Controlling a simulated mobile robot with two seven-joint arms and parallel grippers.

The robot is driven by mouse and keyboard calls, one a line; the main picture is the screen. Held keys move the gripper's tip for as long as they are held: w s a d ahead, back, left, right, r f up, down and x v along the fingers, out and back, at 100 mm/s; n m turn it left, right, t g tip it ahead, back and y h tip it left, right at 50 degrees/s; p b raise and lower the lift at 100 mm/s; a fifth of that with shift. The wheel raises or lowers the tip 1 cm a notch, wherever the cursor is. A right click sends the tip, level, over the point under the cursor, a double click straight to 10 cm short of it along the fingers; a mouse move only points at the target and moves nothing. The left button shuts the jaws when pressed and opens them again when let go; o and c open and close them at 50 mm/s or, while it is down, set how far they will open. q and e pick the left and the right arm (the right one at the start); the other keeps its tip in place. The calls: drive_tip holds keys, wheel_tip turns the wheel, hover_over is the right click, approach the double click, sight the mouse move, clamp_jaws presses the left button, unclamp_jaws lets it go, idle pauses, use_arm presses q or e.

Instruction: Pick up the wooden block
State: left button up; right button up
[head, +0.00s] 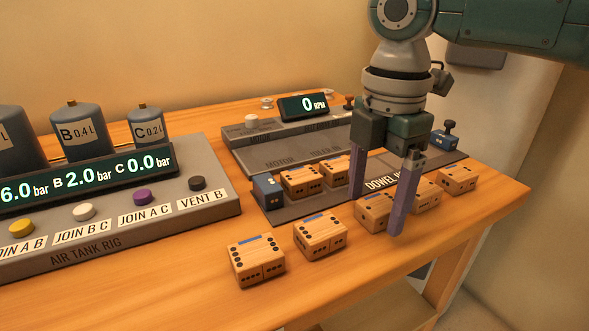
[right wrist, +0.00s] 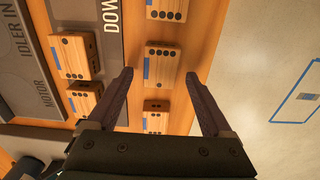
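Several similar wooden blocks with black dots and blue stripes are in view. One wooden block (head: 372,213) stands in the front row, partly hidden behind the fingers of my right gripper (head: 377,214). My right gripper is open, pointing down, with nothing held. In the right wrist view the fingertips (right wrist: 159,75) are apart, and a wooden block (right wrist: 162,63) shows between and just beyond them. I cannot tell the exact height of the fingertips above it. My left gripper is not in view.
Other wooden blocks flank it: two to the left (head: 320,235) (head: 256,260), two to the right (head: 428,194) (head: 458,180). Two more (head: 302,182) (head: 335,173) sit on the dark dowel jig (head: 290,211) behind. An air tank rig (head: 130,222) fills the left. The table edge is close in front.

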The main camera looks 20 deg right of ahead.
clamp_jaws()
idle(0.5)
